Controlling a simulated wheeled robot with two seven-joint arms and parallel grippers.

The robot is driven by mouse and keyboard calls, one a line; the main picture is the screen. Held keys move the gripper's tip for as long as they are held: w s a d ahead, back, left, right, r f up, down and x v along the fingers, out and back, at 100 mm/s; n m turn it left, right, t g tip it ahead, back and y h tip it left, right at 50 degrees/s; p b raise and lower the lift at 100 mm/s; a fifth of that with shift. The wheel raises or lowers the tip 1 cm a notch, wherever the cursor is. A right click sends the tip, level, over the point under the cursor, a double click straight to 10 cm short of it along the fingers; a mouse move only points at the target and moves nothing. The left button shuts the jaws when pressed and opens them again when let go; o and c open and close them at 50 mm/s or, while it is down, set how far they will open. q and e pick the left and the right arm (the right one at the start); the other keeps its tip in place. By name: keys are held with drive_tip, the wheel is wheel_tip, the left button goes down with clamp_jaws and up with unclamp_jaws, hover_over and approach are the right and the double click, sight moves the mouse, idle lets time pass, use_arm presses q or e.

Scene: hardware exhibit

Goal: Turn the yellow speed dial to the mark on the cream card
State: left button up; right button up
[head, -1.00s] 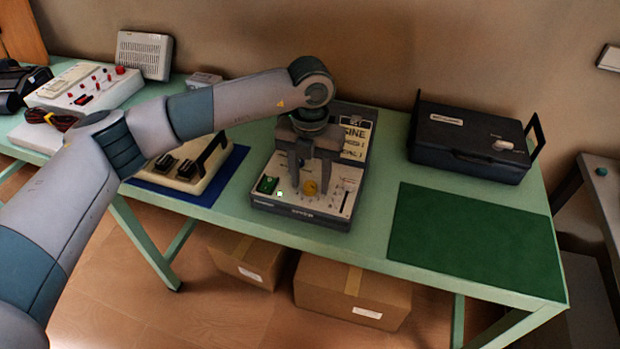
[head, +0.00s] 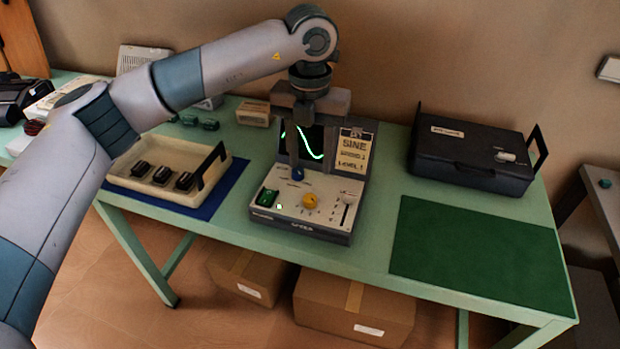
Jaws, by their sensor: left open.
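The yellow dial (head: 311,201) sits on the pale front panel of a dark instrument (head: 300,232) in the middle of the table. Small marks surround it, too small to read; I cannot tell where it points. The cream card (head: 355,153) stands upright at the right of the screen. It reads SINE and LEVEL 1, with a blurred middle line. My left gripper (head: 313,168) is open and empty, fingers down, above and behind the dial, apart from it. It hides part of the screen (head: 314,143), which shows a green wave. My right gripper is not in view.
A black case (head: 470,150) stands right, behind a clear green mat (head: 480,250). A cream tray (head: 210,190) with dark pieces lies left, below my left arm.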

use_arm(q)
wheel_tip(320, 180, up, 8)
drive_tip(key=shift+f+b, duration=0.25)
drive_tip(key=shift+b, duration=0.2)
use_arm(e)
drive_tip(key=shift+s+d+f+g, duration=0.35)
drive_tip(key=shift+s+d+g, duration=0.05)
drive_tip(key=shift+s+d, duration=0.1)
